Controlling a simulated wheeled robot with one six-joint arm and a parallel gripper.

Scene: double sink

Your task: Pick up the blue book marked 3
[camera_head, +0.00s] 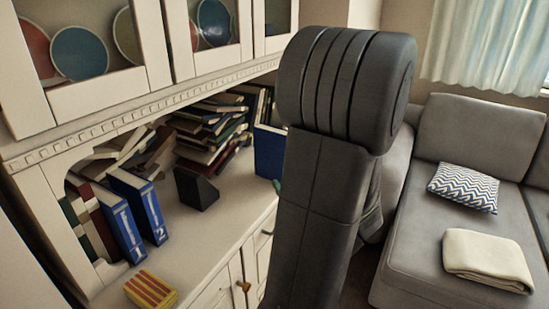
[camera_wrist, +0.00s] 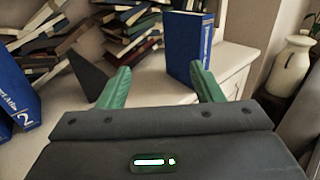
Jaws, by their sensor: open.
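A blue book (camera_head: 268,152) stands upright on the cabinet counter, partly hidden behind my arm in the head view. In the wrist view the blue book (camera_wrist: 183,45) stands ahead of my gripper, right of centre. A pale strip shows on its right side, but I cannot read a number on it. My gripper (camera_wrist: 158,78) is open, with its two green fingers apart and nothing held between them. The right finger overlaps the book's lower part in the picture; I cannot tell whether they touch. In the head view my arm hides most of the gripper.
Blue books marked 1 (camera_head: 122,225) and 2 (camera_head: 142,205) stand at the counter's left. A dark wedge-shaped bookend (camera_head: 195,189) stands between them and the blue book. Piled books (camera_head: 212,135) lie behind. A striped yellow-red object (camera_head: 150,290) lies in front. A grey sofa (camera_head: 420,240) is right.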

